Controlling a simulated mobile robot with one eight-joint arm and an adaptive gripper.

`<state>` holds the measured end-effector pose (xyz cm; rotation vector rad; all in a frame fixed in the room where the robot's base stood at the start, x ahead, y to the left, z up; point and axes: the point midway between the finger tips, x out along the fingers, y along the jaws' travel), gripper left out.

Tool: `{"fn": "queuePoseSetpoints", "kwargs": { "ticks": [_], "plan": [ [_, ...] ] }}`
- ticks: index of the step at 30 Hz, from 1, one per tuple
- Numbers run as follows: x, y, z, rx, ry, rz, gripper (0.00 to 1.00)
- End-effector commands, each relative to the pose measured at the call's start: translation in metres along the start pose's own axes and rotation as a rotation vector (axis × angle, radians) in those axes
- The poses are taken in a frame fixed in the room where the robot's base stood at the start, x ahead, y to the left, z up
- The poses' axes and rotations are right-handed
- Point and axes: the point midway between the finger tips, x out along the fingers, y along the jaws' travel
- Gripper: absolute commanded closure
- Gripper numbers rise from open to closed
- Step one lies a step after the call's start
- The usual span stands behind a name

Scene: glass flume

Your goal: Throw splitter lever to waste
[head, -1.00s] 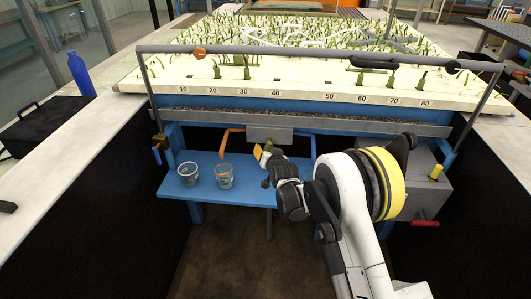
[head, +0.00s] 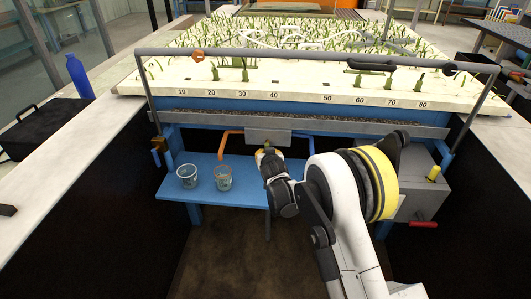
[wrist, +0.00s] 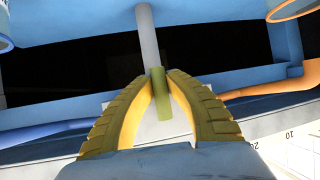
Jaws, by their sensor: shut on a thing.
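The splitter lever (wrist: 160,97) is a short olive-yellow handle, seen between my fingertips in the wrist view. My gripper (wrist: 165,78) is shut on it, with one ridged yellow finger on each side. In the head view my gripper (head: 264,152) is just below the grey splitter box (head: 268,136) under the flume's front edge. The lever is mostly hidden there by the fingers and wrist. An orange pipe (head: 229,134) leaves the box on the left. A blue pipe (head: 311,142) leaves on the right.
Two clear beakers, a left one (head: 187,176) and a right one (head: 222,178), stand on the blue shelf (head: 240,196) left of my gripper. A grey box (head: 425,192) with a red handle (head: 423,225) is on the right. The flume's front rail (head: 315,55) passes above.

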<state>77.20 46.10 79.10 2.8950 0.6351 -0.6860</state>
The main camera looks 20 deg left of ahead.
Motion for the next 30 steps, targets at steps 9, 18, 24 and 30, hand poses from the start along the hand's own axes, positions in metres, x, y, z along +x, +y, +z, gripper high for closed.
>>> {"fn": "queuePoseSetpoints", "kwargs": {
  "ticks": [9,18,24,30],
  "plan": [
    [0.000,0.000,0.000,-0.001,0.000,0.000,0.66],
    [0.000,0.000,0.000,0.000,0.000,0.000,0.61],
    [-0.018,-0.001,-0.001,0.000,0.000,-0.001,0.61],
    [-0.063,0.000,0.000,-0.001,0.001,-0.001,0.61]
  ]
}}
